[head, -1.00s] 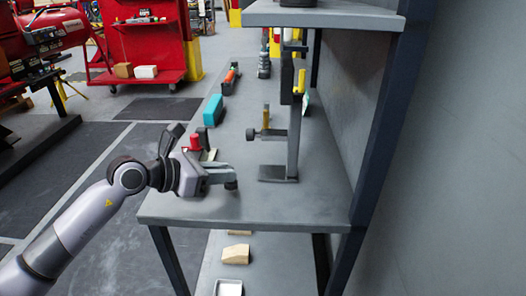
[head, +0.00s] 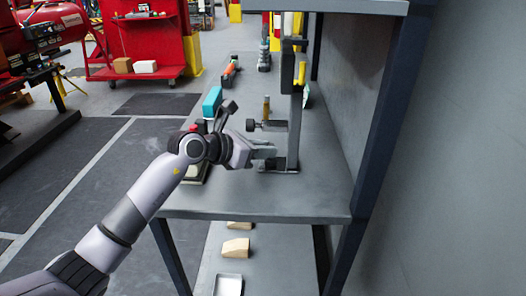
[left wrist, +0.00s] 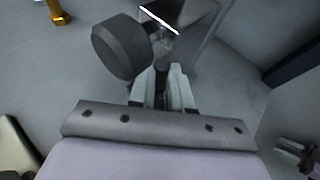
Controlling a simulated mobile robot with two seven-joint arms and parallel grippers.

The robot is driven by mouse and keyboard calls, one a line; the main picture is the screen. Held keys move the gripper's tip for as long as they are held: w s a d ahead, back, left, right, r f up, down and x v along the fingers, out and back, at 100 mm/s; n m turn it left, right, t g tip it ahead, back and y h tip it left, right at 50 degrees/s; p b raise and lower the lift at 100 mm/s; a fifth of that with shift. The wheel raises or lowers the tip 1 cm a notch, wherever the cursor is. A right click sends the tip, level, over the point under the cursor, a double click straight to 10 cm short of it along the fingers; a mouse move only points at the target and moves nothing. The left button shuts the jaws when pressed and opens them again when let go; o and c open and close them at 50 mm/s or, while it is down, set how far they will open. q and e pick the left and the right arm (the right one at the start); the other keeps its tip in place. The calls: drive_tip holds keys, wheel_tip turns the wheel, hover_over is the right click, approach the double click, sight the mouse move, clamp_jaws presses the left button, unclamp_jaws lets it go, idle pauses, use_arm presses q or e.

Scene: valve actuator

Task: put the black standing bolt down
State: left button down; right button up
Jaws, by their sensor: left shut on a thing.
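My left gripper (head: 268,152) is at the stand on the grey bench, just below its black knob (head: 252,125). In the left wrist view the fingers (left wrist: 162,88) are closed around a narrow dark piece, which I take to be the black bolt (left wrist: 160,88). It is mostly hidden by the fingers. The big black knob (left wrist: 122,45) is left of the fingertips there. I cannot tell whether the bolt touches the bench.
The upright stand (head: 295,110) is right beside the fingers. A golden piece (head: 266,106) stands behind the knob; a teal box (head: 212,102) and tools lie farther back. A shelf (head: 330,6) overhangs above. The bench front (head: 270,200) is clear.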

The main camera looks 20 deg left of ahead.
use_arm(q)
drive_tip(key=shift+f, duration=0.1)
drive_tip(key=c, duration=1.1)
unclamp_jaws()
drive_tip(key=shift+o, duration=0.2)
drive_tip(key=shift+r, duration=0.25)
drive_tip(key=shift+s+a, duration=0.2)
drive_tip(key=shift+s, duration=0.05)
drive_tip(key=v, duration=1.1)
drive_tip(key=shift+s+b, duration=0.2)
drive_tip(key=shift+b, duration=0.2)
